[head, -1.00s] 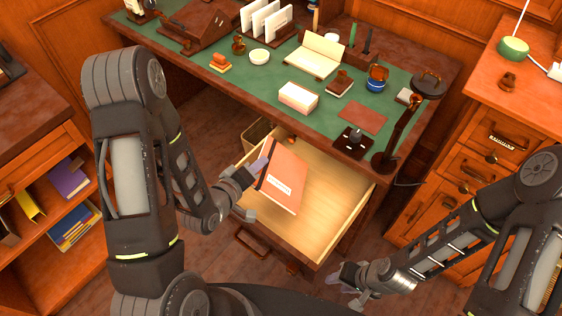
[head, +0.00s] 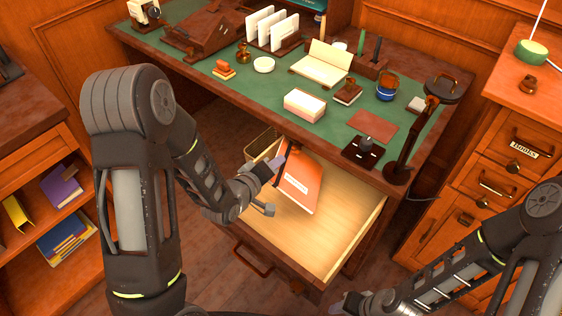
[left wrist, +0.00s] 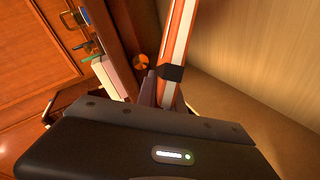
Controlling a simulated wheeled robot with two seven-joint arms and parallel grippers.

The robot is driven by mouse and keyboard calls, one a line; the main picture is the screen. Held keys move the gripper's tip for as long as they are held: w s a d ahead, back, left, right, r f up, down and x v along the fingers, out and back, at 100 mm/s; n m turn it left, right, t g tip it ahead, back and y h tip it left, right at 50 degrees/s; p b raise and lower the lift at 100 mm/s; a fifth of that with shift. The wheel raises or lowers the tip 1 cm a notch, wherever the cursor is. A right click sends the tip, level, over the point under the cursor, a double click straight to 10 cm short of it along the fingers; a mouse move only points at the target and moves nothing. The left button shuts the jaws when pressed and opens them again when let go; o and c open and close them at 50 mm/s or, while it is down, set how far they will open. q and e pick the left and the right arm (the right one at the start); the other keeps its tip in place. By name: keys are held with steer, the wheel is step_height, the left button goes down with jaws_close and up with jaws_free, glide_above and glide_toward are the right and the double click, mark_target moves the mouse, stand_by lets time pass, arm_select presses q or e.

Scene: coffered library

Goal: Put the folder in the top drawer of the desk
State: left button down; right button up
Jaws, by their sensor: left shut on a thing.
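The orange folder (head: 300,184) has a white label and a dark band. My left gripper (head: 276,172) is shut on its left edge and holds it tilted over the open desk drawer (head: 345,240). The left wrist view shows the folder edge-on (left wrist: 180,40), orange and white, between the fingers. The drawer's pale wooden inside shows bare beside the folder. I cannot tell whether the folder's lower end touches the drawer floor. My right gripper (head: 350,303) is at the bottom edge, partly cut off, outside the drawer.
The desk's green top (head: 240,95) holds a paper box (head: 305,104), an open book (head: 321,66), stamps and a dark lamp (head: 412,135). A drawer cabinet (head: 475,195) stands at right, a bookshelf (head: 50,195) at left. A wicker bin (head: 262,143) shows behind the drawer.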

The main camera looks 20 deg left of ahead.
arm_select(q)
steer(key=shift+f+x, duration=0.2)
steer(key=shift+x, duration=0.75)
steer(key=shift+f+x, duration=0.2)
steer(key=shift+x, duration=0.75)
steer(key=shift+s, duration=0.15)
steer(key=shift+f+b, duration=0.2)
steer(key=shift+b, duration=0.15)
steer(key=c, duration=1.7)
jaws_free()
steer(key=shift+c, duration=0.2)
steer(key=shift+r, duration=0.15)
